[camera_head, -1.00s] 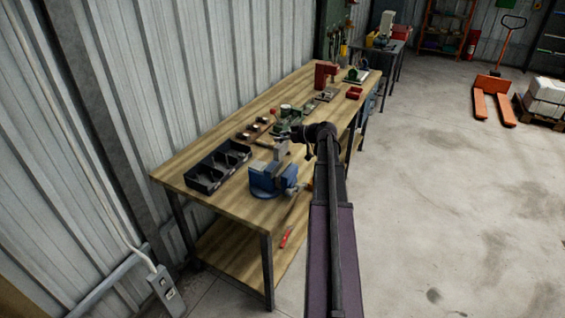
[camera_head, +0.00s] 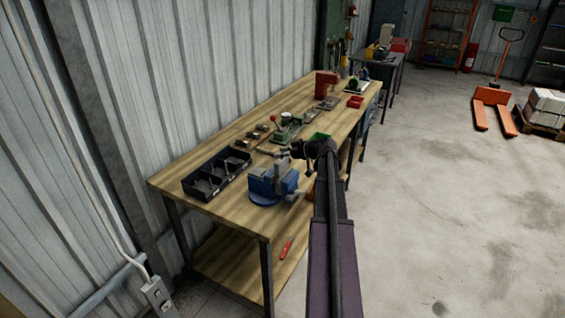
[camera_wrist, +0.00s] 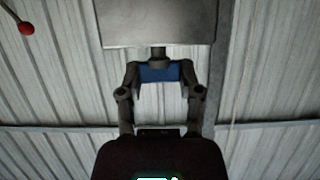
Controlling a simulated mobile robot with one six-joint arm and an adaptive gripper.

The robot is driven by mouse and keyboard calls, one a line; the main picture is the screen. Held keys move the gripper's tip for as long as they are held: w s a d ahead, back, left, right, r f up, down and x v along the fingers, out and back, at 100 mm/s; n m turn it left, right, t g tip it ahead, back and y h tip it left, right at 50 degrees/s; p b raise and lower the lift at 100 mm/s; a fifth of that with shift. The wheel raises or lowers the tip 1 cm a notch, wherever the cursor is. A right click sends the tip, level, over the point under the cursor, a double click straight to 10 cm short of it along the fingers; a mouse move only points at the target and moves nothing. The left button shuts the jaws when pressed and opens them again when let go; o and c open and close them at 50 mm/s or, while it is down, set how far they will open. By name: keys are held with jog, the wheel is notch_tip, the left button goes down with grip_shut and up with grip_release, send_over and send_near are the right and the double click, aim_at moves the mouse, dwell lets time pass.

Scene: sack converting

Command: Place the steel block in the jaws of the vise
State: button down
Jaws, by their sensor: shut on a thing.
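The blue vise (camera_head: 272,184) sits on the near part of the wooden workbench (camera_head: 228,207). My gripper (camera_head: 297,152) is just above and behind it, small and partly hidden by my arm in the head view. In the wrist view my gripper (camera_wrist: 158,60) is shut on the steel block (camera_wrist: 157,24), a broad flat grey face at the fingertips. A blue patch shows between the fingers; I cannot tell what part it is. I cannot tell from the head view whether the block touches the jaws.
A black divided bin (camera_head: 217,173) stands left of the vise. A green machine (camera_head: 288,128), a small green tray (camera_head: 320,137), a red press (camera_head: 326,83) and a red bin (camera_head: 355,101) stand farther along the bench. A corrugated wall runs behind it.

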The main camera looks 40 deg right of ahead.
aim_at(284, 160)
jog(key=shift+f+b, duration=1.9)
jog(key=shift+f, duration=0.1)
jog(key=shift+c, duration=1.4)
grip_release()
jog(key=shift+r, duration=0.2)
jog(key=p+v, duration=0.4)
jog(key=v, duration=0.8)
jog(key=shift+f, duration=0.1)
